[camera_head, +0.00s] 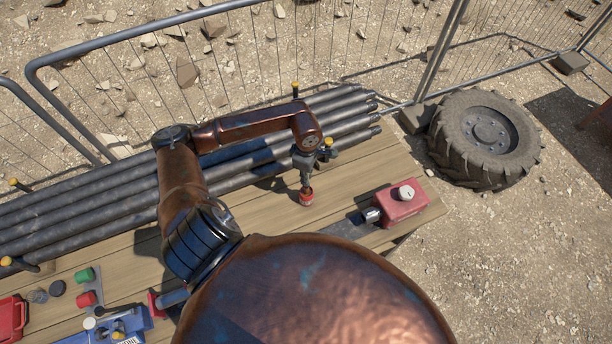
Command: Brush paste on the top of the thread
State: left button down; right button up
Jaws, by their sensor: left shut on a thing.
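My left gripper (304,178) points down over the wooden table, in front of the pipe ends. It is shut on a small red piece (306,197) at its tips; I cannot tell whether this is a brush or a cap. Several dark grey pipes (100,202) lie side by side along the back of the table, with their ends (374,118) to the right of the gripper. Thread on them is too small to make out. No brush or paste pot can be told for sure. My right gripper is not in view.
A red container (403,205) with a white cap stands at the table's right end beside a grey metal cylinder (371,215). Green (84,275) and red (86,299) caps and a blue box (120,325) are at lower left.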

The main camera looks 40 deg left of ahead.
pick_arm(q)
jog(key=shift+s, duration=0.1)
dwell(0.4)
jog(key=shift+r+p, duration=0.3)
jog(key=shift+r, duration=0.3)
jog(key=shift+r+p, duration=0.75)
jog(key=shift+r, duration=1.2)
jog(key=shift+r+p, duration=0.3)
jog(key=shift+r, duration=0.6)
